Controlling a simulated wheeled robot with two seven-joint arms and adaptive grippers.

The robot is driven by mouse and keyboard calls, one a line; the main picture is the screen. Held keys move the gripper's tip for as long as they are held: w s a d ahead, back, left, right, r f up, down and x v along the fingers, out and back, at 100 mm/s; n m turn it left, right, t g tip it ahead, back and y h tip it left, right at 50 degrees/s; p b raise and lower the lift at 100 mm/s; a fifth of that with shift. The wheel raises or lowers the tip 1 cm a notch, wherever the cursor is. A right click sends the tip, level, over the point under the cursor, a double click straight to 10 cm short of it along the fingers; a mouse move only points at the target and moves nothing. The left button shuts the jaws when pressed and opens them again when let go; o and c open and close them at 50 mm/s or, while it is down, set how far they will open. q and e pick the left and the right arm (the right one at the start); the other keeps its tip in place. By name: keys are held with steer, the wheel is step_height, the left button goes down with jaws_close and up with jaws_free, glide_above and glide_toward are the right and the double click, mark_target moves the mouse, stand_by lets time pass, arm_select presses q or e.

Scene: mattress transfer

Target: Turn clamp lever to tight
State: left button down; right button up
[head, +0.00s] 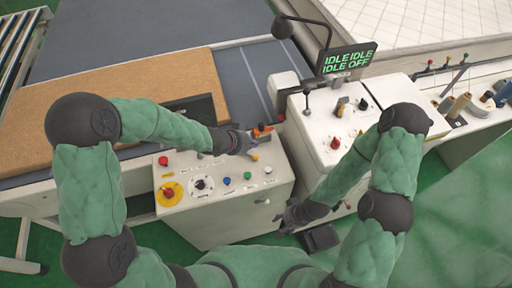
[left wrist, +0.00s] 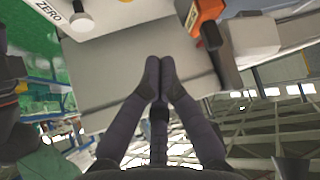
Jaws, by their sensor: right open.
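An orange lever-like part with a dark handle, which may be the clamp lever, shows beside my left gripper in the head view (head: 262,130). It also shows at the upper right of the left wrist view (left wrist: 207,14). My left gripper (head: 247,142) is over the back right of the white control box. In the left wrist view its fingertips (left wrist: 159,65) are together with nothing between them, apart from the orange part. My right gripper (head: 287,214) is open and empty, low between the two white boxes. Tight or loose markings cannot be read.
The left control box (head: 225,215) carries a red knob on yellow (head: 169,194), a black dial (head: 201,185) and coloured buttons. The right box (head: 330,140) has knobs and a screen (head: 346,59) reading IDLE and OFF. A brown mattress pad (head: 130,80) lies at left.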

arm_select(q)
steer(key=b+x, duration=0.3)
steer(key=x, duration=0.6)
steer(key=shift+d+f, duration=0.1)
steer(key=shift+f, duration=0.15)
steer(key=shift+s+a+f+b, duration=0.15)
steer(key=shift+s+a+b, duration=0.05)
steer(key=shift+s+a, duration=0.5)
steer(key=shift+s+a+f+b, duration=0.15)
steer(key=shift+s+a, duration=0.4)
steer(key=shift+a, duration=0.15)
